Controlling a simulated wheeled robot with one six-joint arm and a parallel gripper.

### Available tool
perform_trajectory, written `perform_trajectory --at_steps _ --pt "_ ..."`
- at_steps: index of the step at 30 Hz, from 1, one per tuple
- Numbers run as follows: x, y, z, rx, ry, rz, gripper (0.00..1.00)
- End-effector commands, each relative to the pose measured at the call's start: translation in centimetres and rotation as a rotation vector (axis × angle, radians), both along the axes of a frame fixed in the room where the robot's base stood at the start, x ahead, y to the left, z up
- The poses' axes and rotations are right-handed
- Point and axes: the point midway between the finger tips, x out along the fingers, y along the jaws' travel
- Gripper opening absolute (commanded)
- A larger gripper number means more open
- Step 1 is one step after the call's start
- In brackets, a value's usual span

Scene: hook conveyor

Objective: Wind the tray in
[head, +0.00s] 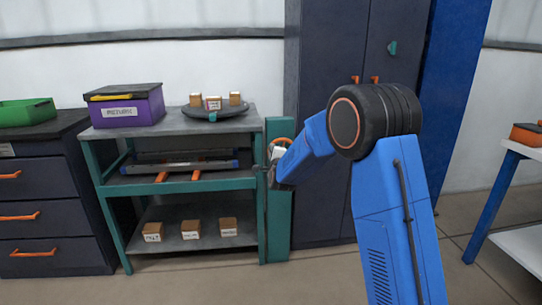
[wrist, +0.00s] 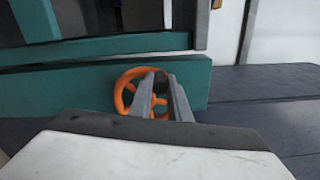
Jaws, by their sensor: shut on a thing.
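An orange handwheel (head: 283,141) sits on a teal upright panel (head: 278,228) at the right end of a teal-framed shelf rack. In the wrist view the wheel (wrist: 127,90) shows its rim and spokes behind my fingers. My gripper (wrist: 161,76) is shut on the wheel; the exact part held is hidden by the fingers. In the head view my gripper (head: 275,155) is small and partly hidden by my forearm. A low dark tray-like unit with a grey front bar (head: 215,167) lies on the rack's middle shelf; I cannot tell whether it is the tray.
The rack top (head: 180,126) holds a purple bin (head: 130,108) and a round dark turntable (head: 215,113) with small boxes. More boxes (head: 190,230) stand on the bottom shelf. A dark cabinet (head: 335,200) stands behind my arm, a white-topped table (head: 525,155) at right. Open floor lies in front.

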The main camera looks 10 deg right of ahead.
Motion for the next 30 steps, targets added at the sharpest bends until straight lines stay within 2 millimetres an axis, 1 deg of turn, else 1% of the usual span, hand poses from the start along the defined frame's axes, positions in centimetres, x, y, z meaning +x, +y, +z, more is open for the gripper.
perform_trajectory --at_steps 3,15,24,30 --pt "0.0 -0.5 0.6 0.111 -0.001 -0.002 0.0" --pt "0.0 -2.3 2.1 0.489 -0.001 -0.003 0.0" --pt "0.0 -3.3 2.7 0.746 0.0 -0.002 0.0" --pt "0.0 -3.6 2.8 0.869 0.001 -0.003 0.0"
